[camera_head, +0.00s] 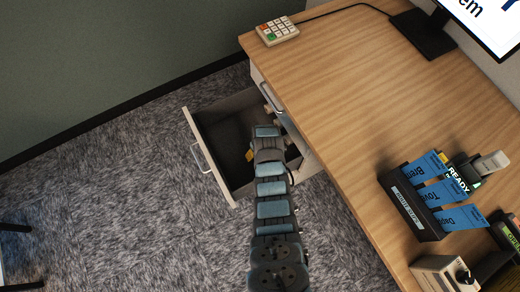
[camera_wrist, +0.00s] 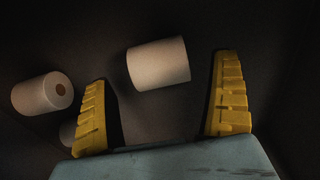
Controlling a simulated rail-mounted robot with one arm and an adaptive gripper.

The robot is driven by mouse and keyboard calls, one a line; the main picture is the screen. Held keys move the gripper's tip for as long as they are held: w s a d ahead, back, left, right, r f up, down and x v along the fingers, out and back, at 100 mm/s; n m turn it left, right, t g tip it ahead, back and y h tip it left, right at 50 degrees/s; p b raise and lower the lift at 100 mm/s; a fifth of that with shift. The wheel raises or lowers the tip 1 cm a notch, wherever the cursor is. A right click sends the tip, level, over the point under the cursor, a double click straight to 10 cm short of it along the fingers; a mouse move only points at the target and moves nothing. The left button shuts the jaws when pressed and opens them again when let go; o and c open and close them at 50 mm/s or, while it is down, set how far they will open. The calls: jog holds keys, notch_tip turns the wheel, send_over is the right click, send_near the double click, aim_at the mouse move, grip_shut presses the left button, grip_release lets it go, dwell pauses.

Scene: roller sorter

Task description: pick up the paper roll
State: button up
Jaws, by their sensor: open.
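Paper rolls show in the wrist view. One pale paper roll (camera_wrist: 158,63) lies on its side ahead of my gripper (camera_wrist: 163,72), between the lines of its two yellow fingers. The fingers are spread and nothing is held. A second paper roll (camera_wrist: 42,93) lies to the left, outside the left finger, with its cored end showing. A third pale shape (camera_wrist: 68,132) is mostly hidden behind the left finger. In the head view, my gripper (camera_head: 251,154) reaches down into the open drawer (camera_head: 212,177); my arm hides part of the inside.
The drawer's front panel and handle (camera_head: 201,156) stand out over the carpet. The wooden desk (camera_head: 350,90) edge is close on the right of my arm. A keypad (camera_head: 277,31), a monitor stand (camera_head: 425,35) and a card holder (camera_head: 413,205) stand on the desk.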

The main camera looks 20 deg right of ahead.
jog(key=shift+w+f+b, duration=0.15)
jog(key=shift+f+b, duration=0.2)
jog(key=shift+f, duration=0.25)
jog(key=shift+w+f+b, duration=0.15)
jog(key=shift+f+b, duration=0.15)
jog(key=shift+f, duration=0.3)
jog(key=shift+f+b, duration=0.35)
jog(key=shift+f, duration=0.5)
jog(key=c, duration=1.3)
